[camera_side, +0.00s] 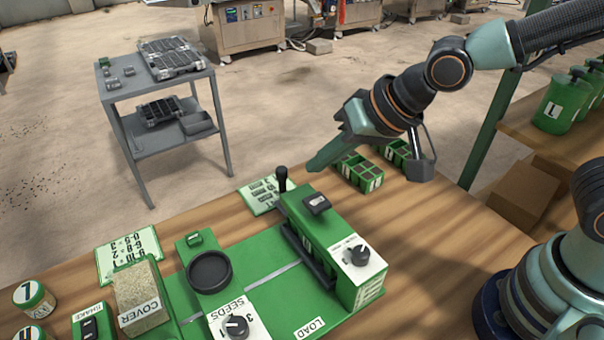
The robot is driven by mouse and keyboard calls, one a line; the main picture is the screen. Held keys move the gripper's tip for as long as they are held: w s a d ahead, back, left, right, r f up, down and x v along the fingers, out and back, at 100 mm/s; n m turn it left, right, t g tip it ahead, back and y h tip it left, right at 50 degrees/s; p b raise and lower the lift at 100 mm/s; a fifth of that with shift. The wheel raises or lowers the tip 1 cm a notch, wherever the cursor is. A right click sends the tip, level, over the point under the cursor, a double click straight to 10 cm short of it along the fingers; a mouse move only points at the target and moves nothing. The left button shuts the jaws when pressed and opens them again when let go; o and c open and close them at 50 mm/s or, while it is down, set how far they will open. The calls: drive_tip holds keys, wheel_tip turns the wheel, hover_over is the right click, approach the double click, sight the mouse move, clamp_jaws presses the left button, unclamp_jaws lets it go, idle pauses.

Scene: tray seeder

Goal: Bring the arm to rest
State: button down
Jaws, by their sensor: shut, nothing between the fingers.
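My arm reaches in from the right, over the wooden bench. My gripper (322,158) points down and left, with its green fingertip just behind and above the tray seeder's tall green block (330,240). The fingers are shut with nothing held. Whether the fingertip touches anything below cannot be told from this view. The seeder's base (265,300) carries a LOAD label, a black round cup (209,271) and a SEEDS box with a dial (237,325).
A COVER box (139,300), a number card (128,252) and a jar (34,299) are at left. Green L canisters (562,103) stand on a right shelf. A grey cart (165,100) is behind the bench.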

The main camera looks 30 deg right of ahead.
drive_tip(key=s+d+r+n+h, duration=0.1)
drive_tip(key=s+d+r+h, duration=0.1)
drive_tip(key=d, duration=0.8)
drive_tip(key=s+d+r+n+h, duration=0.1)
drive_tip(key=s+d+r, duration=0.1)
drive_tip(key=d, duration=0.8)
drive_tip(key=shift+r+g+h, duration=0.4)
drive_tip(key=shift+r, duration=0.2)
